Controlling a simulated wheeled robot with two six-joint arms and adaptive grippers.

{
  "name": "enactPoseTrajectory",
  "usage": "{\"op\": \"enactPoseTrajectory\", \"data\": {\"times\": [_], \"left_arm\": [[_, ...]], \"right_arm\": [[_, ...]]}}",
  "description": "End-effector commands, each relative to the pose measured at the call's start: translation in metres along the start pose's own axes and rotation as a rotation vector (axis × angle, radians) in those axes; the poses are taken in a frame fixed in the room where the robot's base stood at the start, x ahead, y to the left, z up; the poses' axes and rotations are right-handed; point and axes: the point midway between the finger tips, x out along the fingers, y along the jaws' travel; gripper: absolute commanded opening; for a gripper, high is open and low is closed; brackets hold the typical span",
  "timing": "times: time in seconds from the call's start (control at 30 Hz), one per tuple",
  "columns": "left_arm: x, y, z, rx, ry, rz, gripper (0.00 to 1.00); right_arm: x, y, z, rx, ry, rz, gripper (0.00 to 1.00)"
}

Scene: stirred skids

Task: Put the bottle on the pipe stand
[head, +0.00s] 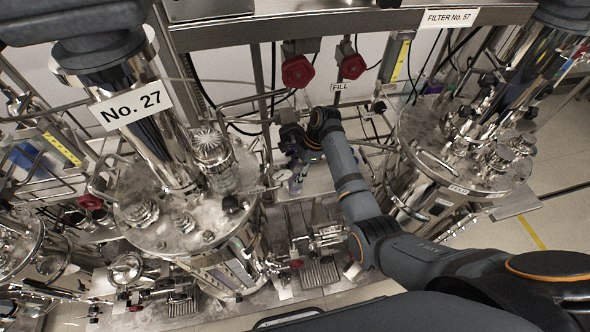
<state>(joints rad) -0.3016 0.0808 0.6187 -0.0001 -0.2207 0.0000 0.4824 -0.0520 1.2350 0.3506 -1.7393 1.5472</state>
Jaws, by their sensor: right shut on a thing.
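My right arm reaches in from the right to the middle of the view. My right gripper (297,164) points down there and is shut on a small bottle (296,182). The bottle is small and partly hidden by the gripper, with a bluish-purple tint. It is close to a metal surface between the two vessels; I cannot tell whether it touches anything. I cannot make out the pipe stand for certain among the pipework. My left gripper is not in view.
A steel vessel marked No. 27 (133,107) stands on the left, and another steel vessel (455,165) on the right. Red valve knobs (298,71) hang above the gripper. Pipes and clamps (322,238) lie below. Open floor (555,205) shows at far right.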

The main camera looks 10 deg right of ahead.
Motion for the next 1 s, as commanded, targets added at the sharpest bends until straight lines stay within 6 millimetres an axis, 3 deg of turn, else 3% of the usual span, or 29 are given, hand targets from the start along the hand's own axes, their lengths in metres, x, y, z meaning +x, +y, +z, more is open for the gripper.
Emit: {"op": "enactPoseTrajectory", "data": {"times": [0.3, 0.33, 0.47, 0.8, 0.9, 1.0], "left_arm": [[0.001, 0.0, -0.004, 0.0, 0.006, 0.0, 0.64], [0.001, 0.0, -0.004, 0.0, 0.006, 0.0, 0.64], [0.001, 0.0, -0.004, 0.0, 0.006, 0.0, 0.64], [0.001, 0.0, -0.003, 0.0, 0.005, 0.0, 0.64], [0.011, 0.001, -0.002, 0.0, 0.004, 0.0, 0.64], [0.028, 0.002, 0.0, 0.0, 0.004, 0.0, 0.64]], "right_arm": [[0.003, 0.0, -0.001, -0.001, 0.0, -0.001, 0.0], [0.003, 0.0, -0.001, -0.001, 0.001, -0.001, 0.47], [0.002, 0.0, -0.001, -0.001, 0.0, -0.001, 0.64], [0.0, 0.0, 0.0, -0.001, 0.0, -0.002, 0.65], [-0.007, -0.001, -0.002, -0.003, 0.001, -0.006, 0.65], [-0.026, -0.002, -0.004, -0.004, 0.004, -0.01, 0.65]]}}
